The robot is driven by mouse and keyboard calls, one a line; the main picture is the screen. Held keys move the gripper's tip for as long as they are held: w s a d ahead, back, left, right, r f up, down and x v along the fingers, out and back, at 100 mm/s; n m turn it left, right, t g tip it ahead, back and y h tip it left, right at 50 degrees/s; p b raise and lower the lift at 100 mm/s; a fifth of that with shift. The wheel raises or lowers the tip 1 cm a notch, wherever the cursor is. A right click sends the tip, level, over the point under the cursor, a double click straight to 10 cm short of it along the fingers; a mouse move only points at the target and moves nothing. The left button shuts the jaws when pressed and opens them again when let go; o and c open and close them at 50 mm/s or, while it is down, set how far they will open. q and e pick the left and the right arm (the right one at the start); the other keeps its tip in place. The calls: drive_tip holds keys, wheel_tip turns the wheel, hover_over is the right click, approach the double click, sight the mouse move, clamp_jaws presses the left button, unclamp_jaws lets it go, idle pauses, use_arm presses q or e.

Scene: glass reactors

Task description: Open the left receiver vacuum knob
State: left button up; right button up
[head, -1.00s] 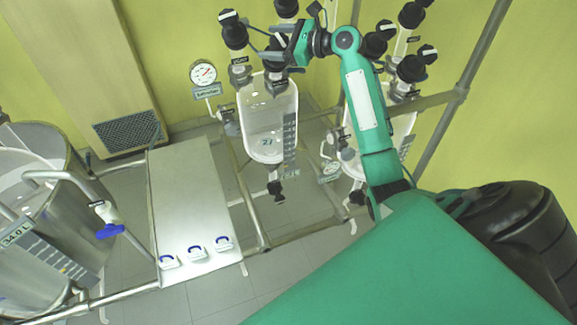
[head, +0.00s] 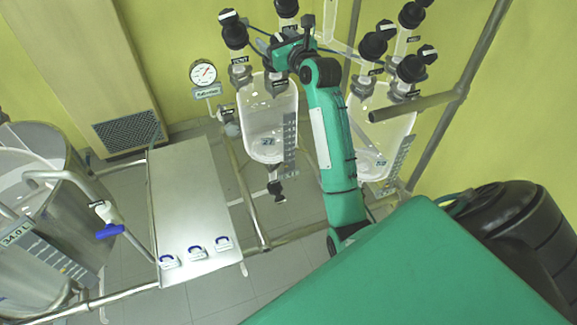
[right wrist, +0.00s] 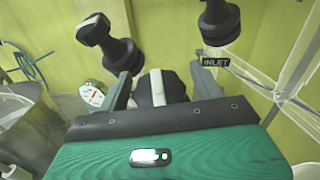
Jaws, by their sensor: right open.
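The left receiver (head: 268,145) is a clear glass vessel with black knobs above it. Between the fingers of my right gripper (right wrist: 162,79) in the right wrist view is a black knob with a white stripe (right wrist: 157,88), which seems to be the vacuum knob. The fingers are open, one on each side of it; I cannot tell whether they touch it. In the head view my right gripper (head: 279,54) is over the receiver's front knob and hides most of it. My left gripper is not in view.
Two other knobs stand close by: one at the left (head: 234,32) and one at the back (head: 287,8), labelled INLET in the wrist view. A pressure gauge (head: 203,73) is to the left. The right receiver (head: 378,140) stands behind my arm.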

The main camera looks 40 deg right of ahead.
drive_tip(key=s+a+b, duration=0.2)
drive_tip(key=s+b, duration=0.4)
drive_tip(key=s, duration=0.8)
drive_tip(key=s+a+f+n+g, duration=0.2)
drive_tip(key=a+f+n, duration=0.1)
drive_tip(key=f+n, duration=0.4)
drive_tip(key=s+a+f+n+g, duration=0.3)
drive_tip(key=f+n, duration=0.4)
drive_tip(key=f, duration=0.3)
drive_tip(key=s+a+f+n+g+y, duration=0.1)
drive_tip(key=s+a+f+n+g, duration=0.2)
drive_tip(key=f+n, duration=0.4)
drive_tip(key=shift+a+f, duration=0.45)
drive_tip(key=shift+f, duration=0.45)
